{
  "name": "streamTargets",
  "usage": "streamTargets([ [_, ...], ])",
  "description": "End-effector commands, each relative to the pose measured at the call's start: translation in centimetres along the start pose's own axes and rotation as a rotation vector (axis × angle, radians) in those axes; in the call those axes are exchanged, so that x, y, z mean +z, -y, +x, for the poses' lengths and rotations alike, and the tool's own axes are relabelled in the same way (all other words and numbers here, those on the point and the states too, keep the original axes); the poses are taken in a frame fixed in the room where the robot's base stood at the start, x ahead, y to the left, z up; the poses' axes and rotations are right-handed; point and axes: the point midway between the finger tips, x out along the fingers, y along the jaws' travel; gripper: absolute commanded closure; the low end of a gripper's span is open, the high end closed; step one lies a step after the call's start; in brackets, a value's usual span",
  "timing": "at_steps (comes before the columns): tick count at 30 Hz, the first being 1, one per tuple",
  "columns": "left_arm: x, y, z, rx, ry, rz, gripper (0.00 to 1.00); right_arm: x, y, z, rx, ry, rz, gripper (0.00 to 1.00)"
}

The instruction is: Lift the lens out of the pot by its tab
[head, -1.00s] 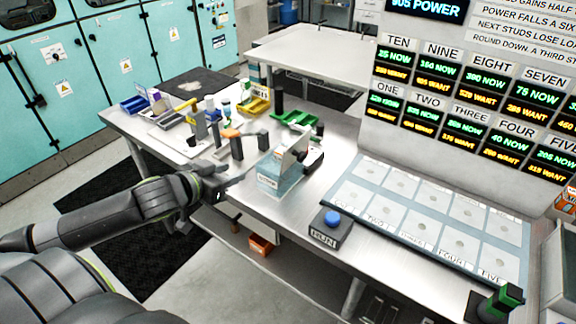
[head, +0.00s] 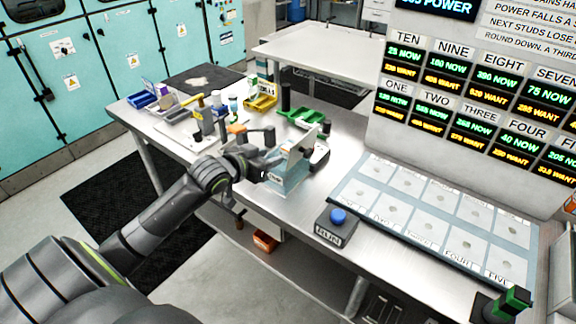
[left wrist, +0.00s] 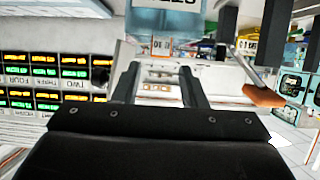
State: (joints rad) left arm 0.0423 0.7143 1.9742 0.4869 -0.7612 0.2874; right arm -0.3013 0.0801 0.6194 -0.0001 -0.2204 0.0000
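A pale blue, see-through labelled container (head: 287,175), possibly the pot, stands near the table's front edge in the head view. A whitish upright part shows above its rim. I cannot make out the lens or its tab. My left gripper (head: 264,162) is at the container's left side, and its fingers are hard to see there. In the left wrist view my left gripper (left wrist: 158,75) is open and empty, with its two fingers apart. The container (left wrist: 165,20) shows beyond the fingertips at the top of that view, its label upside down. My right gripper is not in view.
A black box with a blue RUN button (head: 337,216) stands to the right, near a mat of numbered cards (head: 430,220). Green (head: 300,116) and yellow (head: 261,103) trays and several small items crowd the table behind my gripper. An orange-tipped part (left wrist: 262,95) is close in the wrist view.

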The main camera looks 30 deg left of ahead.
Motion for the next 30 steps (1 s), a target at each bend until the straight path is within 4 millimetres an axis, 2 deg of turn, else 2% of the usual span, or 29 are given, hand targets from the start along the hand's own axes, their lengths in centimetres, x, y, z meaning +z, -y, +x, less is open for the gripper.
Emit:
streamTargets([
  [8,0.0,0.0,1.5,0.001,0.000,-0.003,0.62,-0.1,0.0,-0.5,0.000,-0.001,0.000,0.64],
  [19,0.3,0.1,5.5,0.001,0.000,-0.001,0.62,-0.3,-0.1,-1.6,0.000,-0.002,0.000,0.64],
  [29,0.4,0.1,6.1,0.001,-0.001,0.001,0.62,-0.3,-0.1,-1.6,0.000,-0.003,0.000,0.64],
  [30,0.4,0.1,6.1,0.001,-0.001,0.001,0.66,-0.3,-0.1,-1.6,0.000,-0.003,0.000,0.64],
])
